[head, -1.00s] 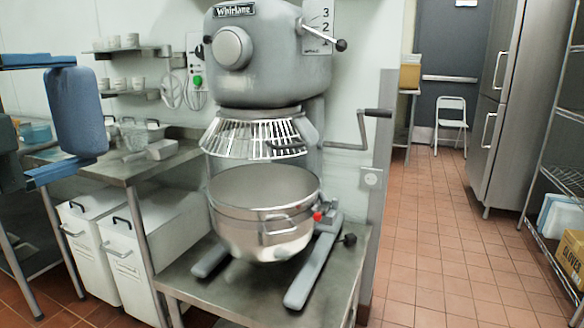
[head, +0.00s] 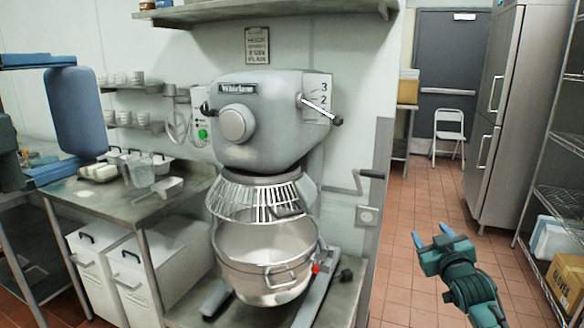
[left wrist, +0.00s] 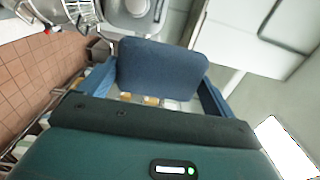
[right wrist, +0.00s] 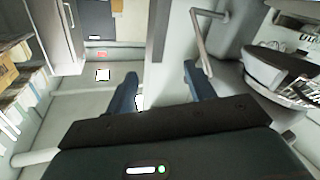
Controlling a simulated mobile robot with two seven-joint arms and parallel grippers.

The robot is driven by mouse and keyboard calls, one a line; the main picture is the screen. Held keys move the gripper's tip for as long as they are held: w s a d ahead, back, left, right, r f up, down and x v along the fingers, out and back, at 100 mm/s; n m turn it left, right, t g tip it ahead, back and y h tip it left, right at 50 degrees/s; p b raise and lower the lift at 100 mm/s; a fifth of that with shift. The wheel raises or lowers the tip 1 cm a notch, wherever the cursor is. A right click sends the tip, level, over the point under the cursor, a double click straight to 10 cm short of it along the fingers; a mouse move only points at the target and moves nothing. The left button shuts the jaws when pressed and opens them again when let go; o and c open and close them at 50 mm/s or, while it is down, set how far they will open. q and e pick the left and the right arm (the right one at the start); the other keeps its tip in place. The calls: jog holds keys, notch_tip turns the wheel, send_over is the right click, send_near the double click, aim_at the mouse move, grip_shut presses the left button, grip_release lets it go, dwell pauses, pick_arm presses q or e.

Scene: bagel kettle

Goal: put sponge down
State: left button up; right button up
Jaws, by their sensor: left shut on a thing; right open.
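The sponge (head: 84,120) is a thick blue block with rounded corners, held upright at the left of the head view. My left gripper (head: 80,108) is shut on it, with one blue finger above and one below. In the left wrist view the sponge (left wrist: 160,68) spans the gap between both fingers. It hangs in the air in front of the shelves and the work table. My right gripper (head: 432,236) is open and empty at the lower right of the head view, in front of the tiled floor. The right wrist view (right wrist: 158,82) shows its fingers apart with nothing between them.
A large grey mixer (head: 255,125) with a steel bowl (head: 265,280) stands in the middle. A steel table (head: 95,205) at left holds containers and a scoop (head: 163,187), with some bare top. White bins (head: 165,260) stand below. A wire rack (head: 560,200) stands at right.

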aim_at(60, 130)
pick_arm(q)
jog(key=shift+r+p, duration=0.55)
jog(key=shift+r, duration=0.25)
jog(key=w+f, duration=0.2)
jog(key=shift+a+f, duration=0.15)
jog(key=shift+f, duration=0.2)
jog(key=shift+w+f, duration=0.2)
jog(key=shift+a, duration=0.15)
pick_arm(e)
jog(key=shift+m+h, duration=0.3)
jog(key=r, duration=0.1)
jog(key=w+d+r, duration=0.1)
jog(key=d+r, duration=0.1)
jog(key=r, duration=0.1)
jog(key=shift+w, duration=0.4)
pick_arm(q)
jog(key=shift+w, duration=0.1)
jog(key=shift+w+f, duration=0.1)
jog(key=shift+f, duration=0.05)
